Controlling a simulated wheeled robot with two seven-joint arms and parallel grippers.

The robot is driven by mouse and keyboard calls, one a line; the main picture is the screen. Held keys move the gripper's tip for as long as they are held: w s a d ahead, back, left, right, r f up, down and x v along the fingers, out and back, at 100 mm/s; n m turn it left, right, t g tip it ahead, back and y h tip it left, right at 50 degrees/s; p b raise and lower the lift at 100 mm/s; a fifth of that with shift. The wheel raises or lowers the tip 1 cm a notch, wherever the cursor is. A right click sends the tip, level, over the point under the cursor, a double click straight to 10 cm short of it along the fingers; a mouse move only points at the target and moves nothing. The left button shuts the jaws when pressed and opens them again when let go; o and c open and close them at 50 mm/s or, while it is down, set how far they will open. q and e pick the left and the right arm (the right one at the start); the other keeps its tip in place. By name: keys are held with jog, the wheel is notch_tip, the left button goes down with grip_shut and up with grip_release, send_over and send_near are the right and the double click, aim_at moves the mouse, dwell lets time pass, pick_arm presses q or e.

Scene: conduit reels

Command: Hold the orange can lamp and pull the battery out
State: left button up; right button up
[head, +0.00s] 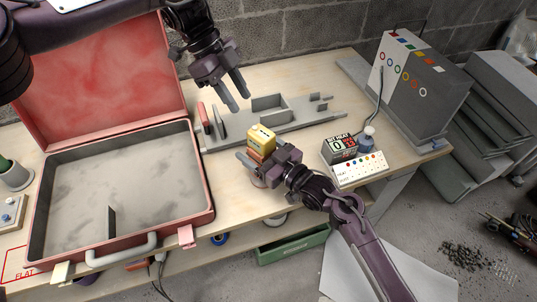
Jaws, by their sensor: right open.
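A yellow block with dark marks, apparently the battery (262,136), sits upright on top of a small orange-brown body, apparently the can lamp (256,154), near the middle of the bench. My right gripper (257,159) comes in from the lower right, low at the lamp. Its jaws are open, with one finger showing at the lamp's near left side. The gripper hides part of the lamp, and I cannot tell whether it touches it. My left gripper (236,96) is open and empty, above the grey tray and up to the left of the battery.
A grey tray with dividers (300,122) lies behind the lamp. An open red case (205,200) fills the bench's left side. A counter box (340,150), a white panel (360,170), a small bottle (366,140) and a large grey cabinet (418,85) stand to the right.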

aim_at(261, 133)
jog(key=shift+w+a, duration=0.2)
jog(key=shift+w, duration=0.05)
